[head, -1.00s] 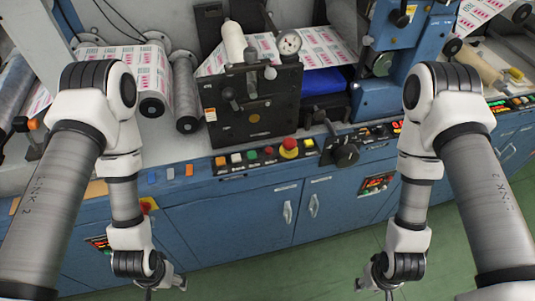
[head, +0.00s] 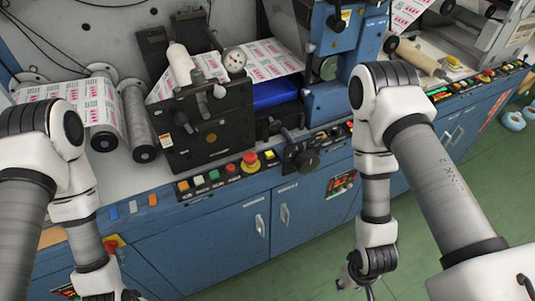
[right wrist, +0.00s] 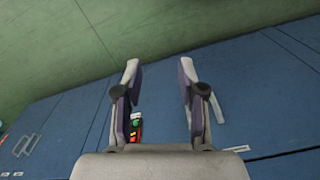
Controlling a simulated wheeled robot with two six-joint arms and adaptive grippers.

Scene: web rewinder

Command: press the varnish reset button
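No button can be read as the varnish reset; the labels are too small. Buttons sit on the main button strip (head: 225,172) along the front edge, including a red mushroom button (head: 250,160). More are on the small cabinet panel (head: 341,184) and the far right strip (head: 485,78). My right gripper (head: 347,274) hangs in front of the cabinet, low in the head view. In the right wrist view my right gripper (right wrist: 160,90) is open and empty, with a small panel (right wrist: 135,126) with green and red parts showing beside its left finger. My left gripper is mostly cut off at the bottom edge.
Blue cabinet doors (head: 225,235) with handles lie below the worktop. Printed web (head: 260,62), rollers (head: 138,122) and a black unit (head: 205,130) stand on it. The green floor (head: 300,270) is clear in front. Blue rolls (head: 513,120) lie at the far right.

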